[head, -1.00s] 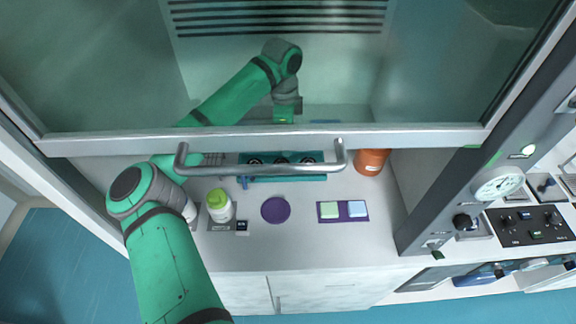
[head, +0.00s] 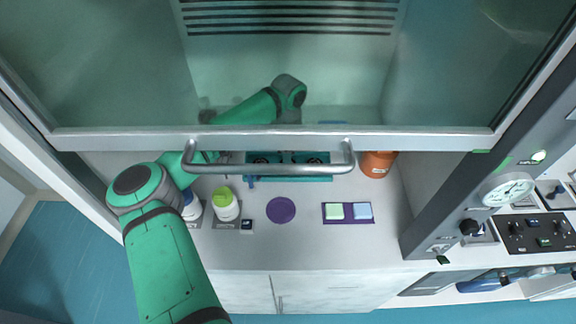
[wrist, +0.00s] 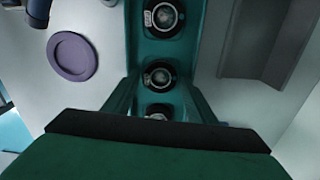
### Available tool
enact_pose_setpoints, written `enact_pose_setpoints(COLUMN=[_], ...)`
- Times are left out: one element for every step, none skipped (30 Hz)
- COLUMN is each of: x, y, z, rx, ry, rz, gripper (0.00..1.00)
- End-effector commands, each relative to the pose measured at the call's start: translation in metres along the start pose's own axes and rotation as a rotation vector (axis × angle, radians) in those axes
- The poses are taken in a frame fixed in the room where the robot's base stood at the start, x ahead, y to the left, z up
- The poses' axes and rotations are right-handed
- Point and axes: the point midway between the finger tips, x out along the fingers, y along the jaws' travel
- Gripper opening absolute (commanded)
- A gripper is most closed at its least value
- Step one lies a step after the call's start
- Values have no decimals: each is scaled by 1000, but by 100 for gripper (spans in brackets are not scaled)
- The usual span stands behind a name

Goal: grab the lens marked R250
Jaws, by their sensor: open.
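Several round lenses in black mounts stand in a row in a teal rack (wrist: 139,20). In the wrist view one lens (wrist: 160,76) lies between the fingertips of my gripper (wrist: 160,84), another lens (wrist: 163,17) is farther up, and a third (wrist: 158,111) is partly hidden near the palm. The markings are too small to read, so I cannot tell which is R250. My gripper is open, its fingers on either side of the row. In the head view the rack (head: 322,178) shows behind the sash handle, which hides part of the lenses and my gripper.
A glass sash with a metal handle (head: 270,169) crosses above the work surface. A green-capped bottle (head: 226,207), purple disc (head: 281,210), purple tray with two pads (head: 348,220) and orange jar (head: 377,164) stand around the rack.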

Motion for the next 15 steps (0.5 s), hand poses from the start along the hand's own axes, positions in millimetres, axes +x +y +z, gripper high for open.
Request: enact_pose_setpoints(x=[4, 6, 8, 8, 9, 9, 9, 9, 9, 9, 9, 9, 9, 9, 9], y=[0, 0, 0, 0, 0, 0, 0, 0, 0, 0, 0, 0, 0, 0, 0], z=[0, 0, 0, 0, 0, 0, 0, 0, 0, 0, 0, 0, 0, 0, 0], rx=[0, 0, 0, 0, 0, 0, 0, 0, 0, 0, 0, 0, 0, 0, 0], ry=[0, 0, 0, 0, 0, 0, 0, 0, 0, 0, 0, 0, 0, 0, 0], rz=[0, 0, 0, 0, 0, 0, 0, 0, 0, 0, 0, 0, 0, 0, 0], gripper=[52, 52, 52, 52, 52, 52, 52, 52, 52, 52, 47, 37, 30, 23, 19])
